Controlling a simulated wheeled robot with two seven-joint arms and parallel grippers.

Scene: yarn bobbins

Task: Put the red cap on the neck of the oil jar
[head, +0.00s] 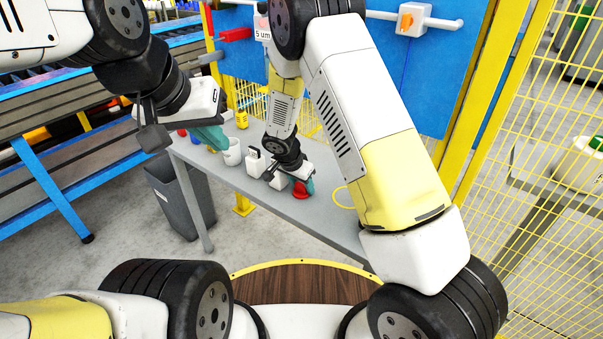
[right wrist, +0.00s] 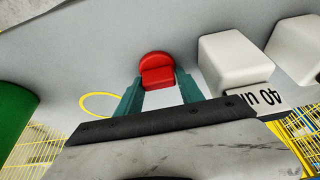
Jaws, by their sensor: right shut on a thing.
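I cannot tell whether the cap touches the table. My left gripper (head: 212,137) hangs over the table's left end; its opening is unclear. No oil jar neck can be made out for certain; my right gripper may hide part of the table.
White blocks (right wrist: 232,60) stand beside the right gripper in the wrist view. A dark bin (head: 178,192) stands at the left; a yellow mesh fence (head: 545,110) at the right.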

